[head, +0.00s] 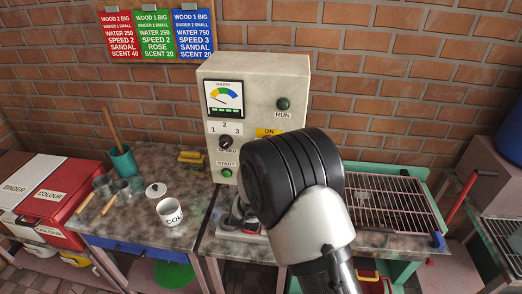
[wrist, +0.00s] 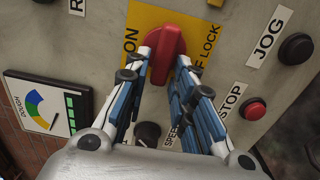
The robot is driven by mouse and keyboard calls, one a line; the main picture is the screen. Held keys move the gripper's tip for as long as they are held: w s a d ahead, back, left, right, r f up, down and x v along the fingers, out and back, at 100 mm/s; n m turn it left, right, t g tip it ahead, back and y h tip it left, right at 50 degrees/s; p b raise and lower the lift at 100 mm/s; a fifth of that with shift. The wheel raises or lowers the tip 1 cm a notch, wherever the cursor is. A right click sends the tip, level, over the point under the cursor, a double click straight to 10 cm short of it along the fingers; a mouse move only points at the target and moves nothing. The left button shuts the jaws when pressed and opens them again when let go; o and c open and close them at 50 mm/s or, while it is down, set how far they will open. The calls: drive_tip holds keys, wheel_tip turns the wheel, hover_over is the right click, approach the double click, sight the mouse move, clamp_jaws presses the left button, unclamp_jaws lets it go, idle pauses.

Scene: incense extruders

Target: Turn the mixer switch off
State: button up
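The red mixer switch (wrist: 168,50) is a rotary handle on a yellow plate (wrist: 190,18) marked ON on the left and OFF LOCK on the right in the wrist view. The handle stands roughly upright in that picture, between the two labels. My gripper (wrist: 168,62) has one fingertip on each side of the handle, close against it, and appears shut on it. In the head view my arm covers the switch, and only the yellow plate's ON corner (head: 268,132) shows. My fingers are hidden there.
The grey control box (head: 255,90) also carries a speed knob (head: 226,142), a green start button (head: 227,173) and a red stop button (wrist: 256,110). A wire rack (head: 395,205) lies to the right. A white cup (head: 172,211) stands on the left bench.

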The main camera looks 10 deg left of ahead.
drive_tip(key=shift+o, duration=0.8)
drive_tip(key=s, duration=1.2)
drive_tip(key=shift+a, duration=0.2)
